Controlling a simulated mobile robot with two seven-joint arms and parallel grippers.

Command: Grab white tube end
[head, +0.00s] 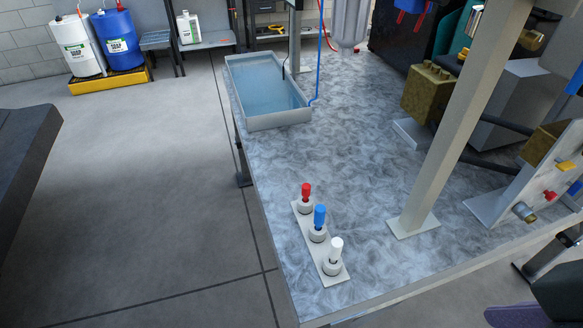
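The white tube end (336,247) stands upright in the nearest holder of a small pale rack (313,240) near the table's front left corner. A blue tube end (320,214) stands in the middle holder and a red tube end (306,190) in the farthest one. All three are in their holders with nothing touching them from above.
The grey mottled table (350,165) is clear around the rack. A water-filled tray (280,122) stands at the back left, with a blue tube (319,60) running down to it. A slanted metal post (455,120) and brass-coloured equipment (428,93) stand to the right.

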